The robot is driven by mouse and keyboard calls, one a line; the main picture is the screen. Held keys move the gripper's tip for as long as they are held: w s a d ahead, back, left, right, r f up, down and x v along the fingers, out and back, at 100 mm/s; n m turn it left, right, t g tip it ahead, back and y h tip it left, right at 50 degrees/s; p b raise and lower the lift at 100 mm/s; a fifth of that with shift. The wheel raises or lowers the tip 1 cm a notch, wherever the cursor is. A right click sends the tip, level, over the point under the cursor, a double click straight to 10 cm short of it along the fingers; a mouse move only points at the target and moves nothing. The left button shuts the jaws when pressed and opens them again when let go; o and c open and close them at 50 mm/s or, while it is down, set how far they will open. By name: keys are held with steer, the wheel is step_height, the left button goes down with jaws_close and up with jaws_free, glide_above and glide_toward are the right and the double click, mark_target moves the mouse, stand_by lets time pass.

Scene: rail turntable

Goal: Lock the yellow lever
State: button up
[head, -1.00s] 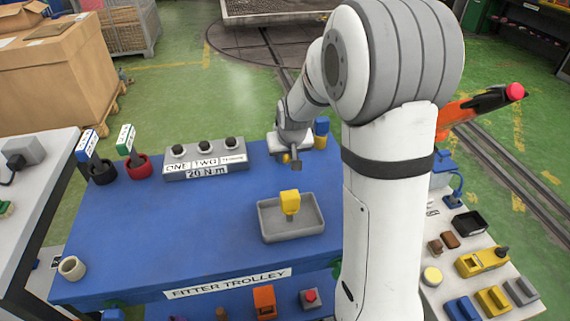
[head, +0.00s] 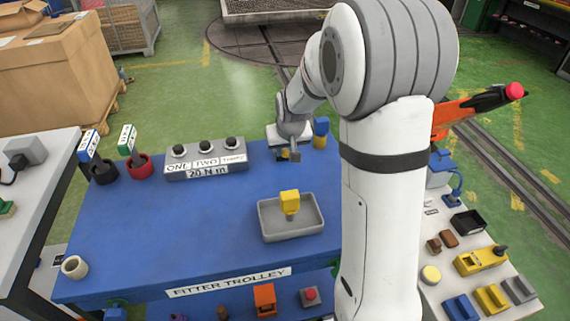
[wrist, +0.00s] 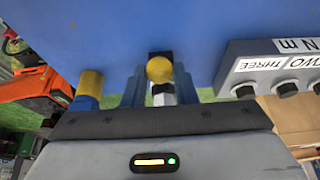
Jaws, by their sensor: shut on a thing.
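A yellow ball knob (wrist: 159,70) on a short pale stem shows between my gripper's fingers (wrist: 157,92) in the wrist view. The fingers are shut on this yellow-knobbed piece. In the head view my gripper (head: 295,159) is at the far right part of the blue trolley top, and a bit of yellow shows beside it; the rest of the held piece is hidden. A yellow block-headed piece (head: 289,199) stands upright in a grey tray (head: 270,237), apart from my gripper. I cannot tell which yellow piece is the lever.
A blue and yellow piece (head: 321,130) stands close to my gripper; its yellow part (wrist: 90,84) shows in the wrist view. A grey box with black knobs (head: 207,173) stands to the left. The left middle of the blue trolley top (head: 170,230) is clear.

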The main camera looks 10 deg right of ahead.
steer(key=shift+w+r, duration=0.5)
steer(key=shift+w, duration=0.05)
steer(key=shift+r, duration=0.1)
steer(key=shift+w+r+p, duration=0.3)
steer(key=shift+w+p, duration=0.2)
steer(key=shift+w, duration=0.2)
steer(key=shift+r, duration=0.1)
steer(key=shift+w+r+p, duration=0.25)
steer(key=shift+w+p, duration=0.05)
steer(key=shift+w, duration=0.4)
steer(key=shift+c, duration=0.4)
